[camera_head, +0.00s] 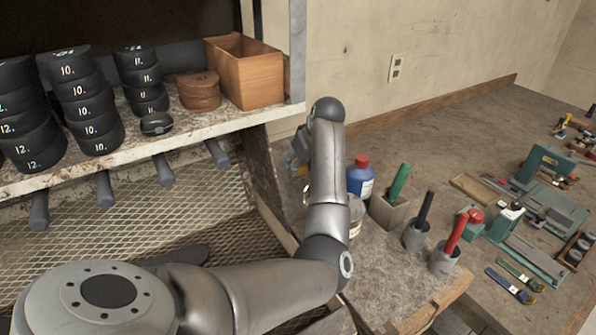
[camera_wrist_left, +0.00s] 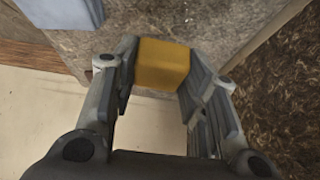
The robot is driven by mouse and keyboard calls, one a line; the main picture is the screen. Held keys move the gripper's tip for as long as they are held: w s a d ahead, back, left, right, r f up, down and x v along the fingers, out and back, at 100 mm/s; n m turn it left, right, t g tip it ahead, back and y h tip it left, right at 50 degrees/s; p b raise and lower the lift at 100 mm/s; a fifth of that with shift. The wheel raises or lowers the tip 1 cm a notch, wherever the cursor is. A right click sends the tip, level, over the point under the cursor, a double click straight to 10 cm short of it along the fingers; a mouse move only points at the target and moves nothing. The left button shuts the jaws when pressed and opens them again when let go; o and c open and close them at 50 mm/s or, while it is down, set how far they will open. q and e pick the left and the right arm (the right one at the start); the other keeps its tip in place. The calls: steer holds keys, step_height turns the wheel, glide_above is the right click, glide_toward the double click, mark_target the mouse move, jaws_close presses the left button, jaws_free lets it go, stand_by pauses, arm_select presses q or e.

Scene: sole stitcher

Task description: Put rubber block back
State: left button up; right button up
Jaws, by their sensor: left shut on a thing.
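The yellow rubber block (camera_wrist_left: 163,64) is between the fingertips of my left gripper (camera_wrist_left: 160,75) in the left wrist view. The gripper is shut on it, with a finger on either side. In the head view, my left arm reaches up to the shelf's right end, and my left gripper (camera_head: 299,148) shows only in part behind the forearm. My right gripper is not in view.
Beside the forearm on the bench are a blue bottle (camera_head: 360,178), a can (camera_head: 355,212) and holders with a green tool (camera_head: 399,183), a black tool (camera_head: 426,210) and a red tool (camera_head: 456,236). The shelf holds black stacks (camera_head: 88,105) and a wooden box (camera_head: 250,75).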

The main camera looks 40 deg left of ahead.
mark_target(298, 174)
arm_select(q)
steer(key=f, duration=0.1)
steer(key=f+p, duration=0.1)
steer(key=f, duration=0.1)
steer(key=shift+a+f, duration=0.15)
steer(key=shift+a, duration=0.25)
steer(key=shift+f, duration=0.35)
steer(key=shift+f, duration=0.15)
steer(key=o, duration=0.9)
steer(key=b+v, duration=0.1)
steer(key=v, duration=1.1)
steer(key=shift+w, duration=0.1)
